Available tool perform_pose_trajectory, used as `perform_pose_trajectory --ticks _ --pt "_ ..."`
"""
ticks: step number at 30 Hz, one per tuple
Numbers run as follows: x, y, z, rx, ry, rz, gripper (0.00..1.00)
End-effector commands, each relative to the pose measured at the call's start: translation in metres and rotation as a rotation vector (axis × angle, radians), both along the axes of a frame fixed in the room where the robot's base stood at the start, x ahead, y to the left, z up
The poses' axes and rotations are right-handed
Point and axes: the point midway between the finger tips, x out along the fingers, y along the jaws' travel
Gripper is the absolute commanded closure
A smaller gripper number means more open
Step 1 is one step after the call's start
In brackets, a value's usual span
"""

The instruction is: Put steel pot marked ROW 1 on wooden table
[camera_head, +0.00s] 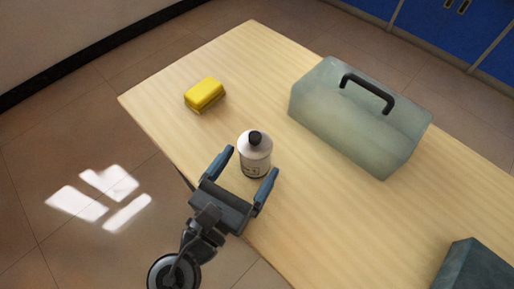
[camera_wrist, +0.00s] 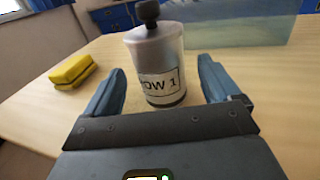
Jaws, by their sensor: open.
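The steel pot marked ROW 1 (camera_head: 256,156) is a pale cylinder with a dark knob on top. It stands upright on the wooden table (camera_head: 225,62) near its front edge. In the wrist view my gripper (camera_wrist: 160,85) has a visible gap between each finger and the pot. I cannot tell how deep the pot sits between the fingers.
A yellow sponge-like block (camera_head: 205,94) lies on the table to the left. A large grey-green case with a black handle (camera_head: 350,125) stands behind and right of the pot. A dark green box (camera_head: 474,268) is at the lower right. The table between them is clear.

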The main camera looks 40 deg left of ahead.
Motion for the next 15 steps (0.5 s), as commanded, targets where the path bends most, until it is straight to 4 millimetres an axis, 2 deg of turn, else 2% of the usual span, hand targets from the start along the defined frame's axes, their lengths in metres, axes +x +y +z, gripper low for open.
perform_pose_trajectory --ticks 1,6,10,15 --pt "-0.011 -0.002 0.0 0.0 0.001 0.003 0.1" --pt "-0.042 -0.008 0.0 0.0 0.001 0.002 0.1" --pt "-0.058 -0.011 0.0 0.0 0.0 0.001 0.1" --pt "-0.067 -0.013 0.0 0.0 0.0 0.0 0.1"
